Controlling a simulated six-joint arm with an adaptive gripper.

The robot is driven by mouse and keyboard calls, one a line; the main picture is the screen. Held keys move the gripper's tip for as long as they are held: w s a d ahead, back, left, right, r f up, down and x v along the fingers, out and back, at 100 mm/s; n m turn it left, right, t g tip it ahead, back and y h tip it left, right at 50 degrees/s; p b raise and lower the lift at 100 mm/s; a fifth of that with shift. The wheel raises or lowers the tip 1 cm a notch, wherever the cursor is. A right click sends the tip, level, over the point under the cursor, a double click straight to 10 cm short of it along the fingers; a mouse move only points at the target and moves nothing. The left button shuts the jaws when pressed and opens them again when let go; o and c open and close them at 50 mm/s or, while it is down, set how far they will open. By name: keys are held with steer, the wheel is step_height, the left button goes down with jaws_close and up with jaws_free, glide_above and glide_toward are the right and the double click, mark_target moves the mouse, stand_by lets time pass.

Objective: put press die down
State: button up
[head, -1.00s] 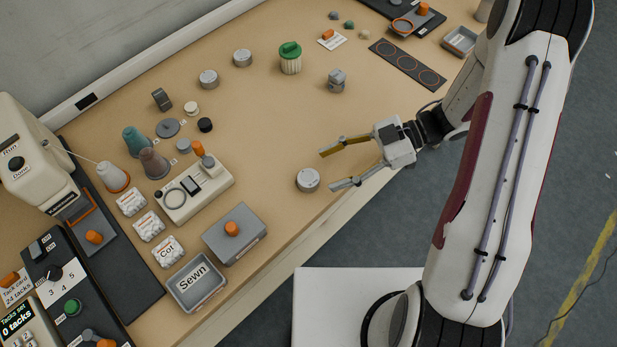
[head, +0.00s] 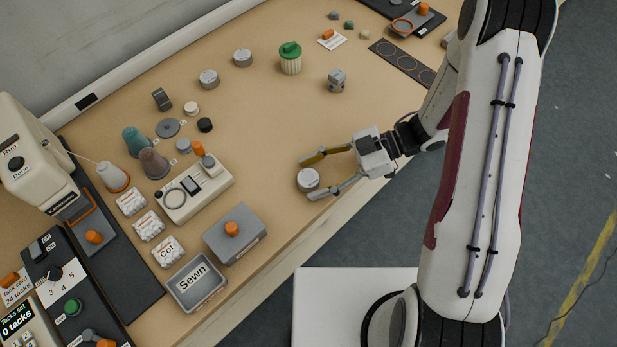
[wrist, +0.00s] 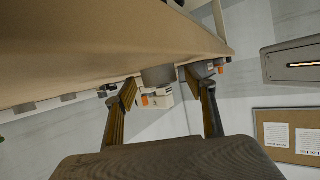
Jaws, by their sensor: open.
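A short round metal piece (head: 308,180), possibly the press die, stands upright on the bench near its front edge. No label on it can be read. My gripper (head: 309,177) is open, with one finger on each side of this piece. In the wrist view the grey side of the piece (wrist: 158,76) shows between the open fingers (wrist: 160,90). I cannot tell whether either finger touches it. Similar metal rounds stand farther back, one (head: 209,79) beside another (head: 243,58).
A grey slotted metal block (head: 337,81) and a green-lidded jar (head: 290,58) stand behind my gripper. A grey box with an orange knob (head: 235,234) and the Sewn tray (head: 197,285) lie to the left. The bench between the block and the round piece is clear.

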mark_target(315, 175)
stand_by(0.4)
jaws_close()
steer(key=shift+r, duration=0.25)
step_height(315, 175, up, 10)
steer(key=shift+f, duration=0.2)
stand_by(0.7)
steer(key=shift+w+f, duration=0.1)
stand_by(0.8)
